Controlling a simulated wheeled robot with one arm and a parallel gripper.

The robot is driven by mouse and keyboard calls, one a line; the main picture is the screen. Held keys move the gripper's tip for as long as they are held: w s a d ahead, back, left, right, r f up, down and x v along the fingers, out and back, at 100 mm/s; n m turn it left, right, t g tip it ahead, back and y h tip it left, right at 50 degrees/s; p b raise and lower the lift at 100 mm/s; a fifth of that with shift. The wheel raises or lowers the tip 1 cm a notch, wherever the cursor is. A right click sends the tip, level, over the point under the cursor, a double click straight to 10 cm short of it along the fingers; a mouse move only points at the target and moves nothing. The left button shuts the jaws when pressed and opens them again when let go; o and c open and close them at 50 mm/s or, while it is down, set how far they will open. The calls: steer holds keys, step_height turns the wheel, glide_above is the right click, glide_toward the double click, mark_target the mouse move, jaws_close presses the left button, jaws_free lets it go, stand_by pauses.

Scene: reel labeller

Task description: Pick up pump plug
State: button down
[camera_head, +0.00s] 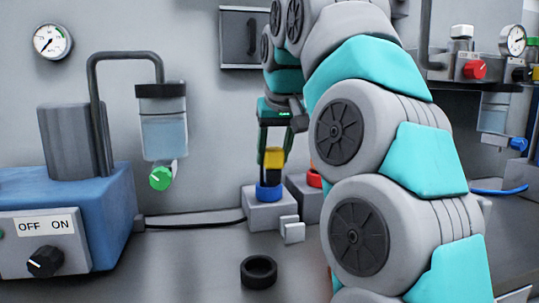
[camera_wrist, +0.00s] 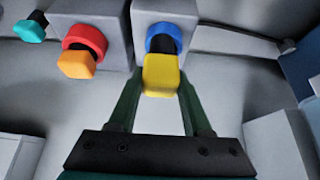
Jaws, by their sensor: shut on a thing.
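A yellow plug (camera_head: 273,158) with a dark lower part stands above a blue ring (camera_head: 268,192) on a grey socket block (camera_head: 268,213). My gripper (camera_head: 274,156) comes from above, its two fingers shut on the yellow plug. In the wrist view the plug (camera_wrist: 161,75) sits between the fingertips, with the blue ring (camera_wrist: 165,30) just beyond it. The dark part reaches toward the ring; I cannot tell how deep it sits. I see no label naming the plug.
A second block with a red ring (camera_wrist: 86,39) and orange plug (camera_wrist: 77,65) stands close beside. A blue-based pump unit (camera_head: 110,205) with a glass jar (camera_head: 163,135) is left. A black ring (camera_head: 258,272) lies on the bench in front. A cable (camera_head: 190,224) runs along the wall.

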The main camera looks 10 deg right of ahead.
steer(key=s+d+r+b, duration=0.1)
steer(key=s+d, duration=0.1)
steer(key=s, duration=1.1)
steer(key=shift+s+d+b, duration=0.15)
steer(key=shift+s+b, duration=0.05)
steer(key=shift+b, duration=0.2)
